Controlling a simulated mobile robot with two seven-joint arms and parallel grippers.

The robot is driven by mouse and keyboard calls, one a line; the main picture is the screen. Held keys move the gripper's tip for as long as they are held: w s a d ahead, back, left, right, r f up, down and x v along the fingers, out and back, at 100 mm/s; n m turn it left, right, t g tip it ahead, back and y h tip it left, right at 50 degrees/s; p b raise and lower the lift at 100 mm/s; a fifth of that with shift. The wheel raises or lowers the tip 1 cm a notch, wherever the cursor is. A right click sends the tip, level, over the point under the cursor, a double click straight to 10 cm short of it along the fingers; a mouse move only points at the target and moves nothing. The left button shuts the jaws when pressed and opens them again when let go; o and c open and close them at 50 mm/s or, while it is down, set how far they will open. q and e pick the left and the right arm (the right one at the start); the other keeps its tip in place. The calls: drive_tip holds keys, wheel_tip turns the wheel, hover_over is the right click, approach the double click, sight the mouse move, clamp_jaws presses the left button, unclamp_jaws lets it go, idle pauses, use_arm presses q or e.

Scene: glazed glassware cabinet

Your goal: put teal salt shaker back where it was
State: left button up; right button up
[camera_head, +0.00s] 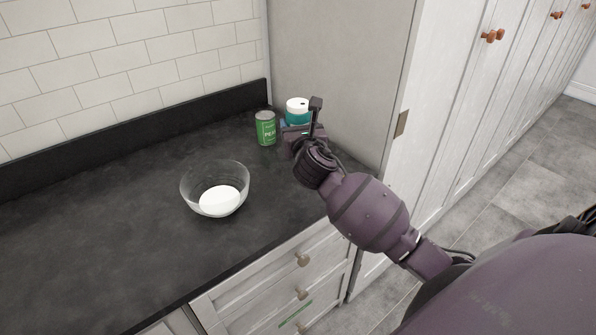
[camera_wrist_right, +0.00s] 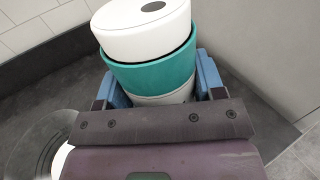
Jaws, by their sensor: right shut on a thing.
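The teal salt shaker (camera_head: 298,116) has a white top with a dark spot and a teal band. It is near the back right of the dark counter, close to the pale cabinet side. My right gripper (camera_head: 296,128) is shut on it. In the right wrist view the shaker (camera_wrist_right: 152,72) stands between the blue fingers of my right gripper (camera_wrist_right: 160,90). Its base is hidden, so I cannot tell whether it touches the counter. My left gripper is not in view.
A green can (camera_head: 265,129) stands just left of the shaker. A glass bowl (camera_head: 186,186) with a white rounded thing (camera_head: 220,201) inside stands nearer the front. The dark counter (camera_head: 90,230) is clear at left. The tall cabinet side (camera_head: 345,80) bounds the right.

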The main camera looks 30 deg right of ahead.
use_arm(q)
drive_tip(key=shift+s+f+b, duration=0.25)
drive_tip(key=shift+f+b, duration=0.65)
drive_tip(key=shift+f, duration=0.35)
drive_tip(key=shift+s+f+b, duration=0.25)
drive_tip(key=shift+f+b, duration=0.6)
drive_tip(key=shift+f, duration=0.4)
use_arm(e)
drive_tip(key=shift+f, duration=6.35)
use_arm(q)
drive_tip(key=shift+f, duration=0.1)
use_arm(e)
drive_tip(key=shift+f, duration=0.2)
drive_tip(key=o, duration=1)
drive_tip(key=shift+r, duration=0.15)
drive_tip(key=shift+s+a, duration=0.15)
drive_tip(key=shift+s, duration=0.1)
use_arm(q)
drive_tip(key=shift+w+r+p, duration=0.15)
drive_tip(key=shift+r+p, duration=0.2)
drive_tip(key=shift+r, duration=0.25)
use_arm(e)
drive_tip(key=v, duration=1.1)
drive_tip(key=shift+s+a, duration=0.1)
drive_tip(key=shift+s, duration=0.1)
